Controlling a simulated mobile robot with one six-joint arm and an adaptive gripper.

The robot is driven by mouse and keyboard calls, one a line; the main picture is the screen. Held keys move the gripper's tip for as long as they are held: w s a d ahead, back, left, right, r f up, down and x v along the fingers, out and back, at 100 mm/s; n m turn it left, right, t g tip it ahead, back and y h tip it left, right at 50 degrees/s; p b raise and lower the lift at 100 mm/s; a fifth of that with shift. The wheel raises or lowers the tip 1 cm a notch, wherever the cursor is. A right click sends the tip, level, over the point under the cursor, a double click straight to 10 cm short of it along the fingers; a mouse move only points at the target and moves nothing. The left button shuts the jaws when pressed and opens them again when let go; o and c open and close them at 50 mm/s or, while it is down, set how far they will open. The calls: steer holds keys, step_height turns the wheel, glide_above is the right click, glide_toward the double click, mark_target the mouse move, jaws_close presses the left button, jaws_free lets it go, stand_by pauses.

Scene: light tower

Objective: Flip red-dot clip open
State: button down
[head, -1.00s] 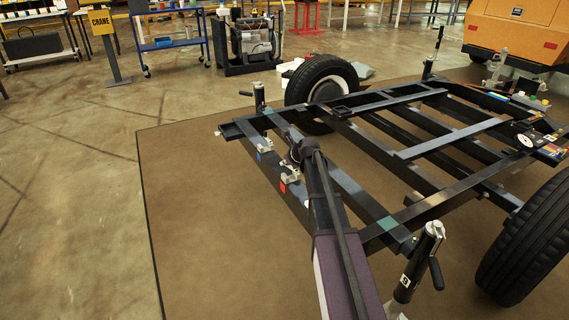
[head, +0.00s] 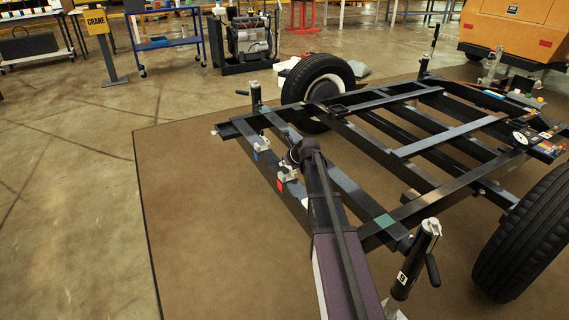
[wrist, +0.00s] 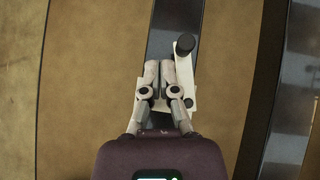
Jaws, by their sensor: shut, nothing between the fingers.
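The red-dot clip shows in the wrist view as a pale plate with a black round knob (wrist: 184,45), on a dark frame beam. In the head view a red mark (head: 280,187) sits on the beam just below the clip, which my arm and gripper partly cover. My gripper (wrist: 167,65) is shut and empty, with its fingertips together over the pale plate, just left of and below the knob. Whether the fingertips touch the clip I cannot tell. In the head view the gripper is hard to separate from the clip.
A similar clip with a blue mark (head: 254,156) sits farther along the same beam. A jack post (head: 416,258) stands at the near corner of the frame, close to my arm. Wheels (head: 317,90) flank the frame. The brown mat (head: 200,220) on the left is clear.

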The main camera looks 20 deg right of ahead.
steer(key=shift+s+a, duration=0.3)
steer(key=shift+s, duration=0.05)
steer(key=s+a+r+p, duration=0.6)
steer(key=s+r+p, duration=0.1)
steer(key=shift+s, duration=0.15)
steer(key=shift+a, duration=0.15)
stand_by(0.6)
steer(key=s+a+f+n+g+h+p, duration=0.1)
steer(key=s+a+n+g, duration=0.2)
steer(key=s+n, duration=0.7)
steer(key=s+a+f+n+g+h+p, duration=0.1)
steer(key=s+a+n+g, duration=0.2)
steer(key=s+n, duration=0.6)
steer(key=s+a+n+g+h+p, duration=0.1)
steer(key=s+a+n+g, duration=0.2)
steer(key=s+n, duration=0.7)
steer(key=w+r+n+p, duration=0.1)
steer(key=r+p, duration=1.8)
steer(key=w+r+n+p, duration=0.2)
steer(key=r+p, duration=1.6)
steer(key=p, duration=0.1)
steer(key=shift+w+d+r, duration=0.2)
steer(key=shift+w+r, duration=0.05)
steer(key=shift+r, duration=0.1)
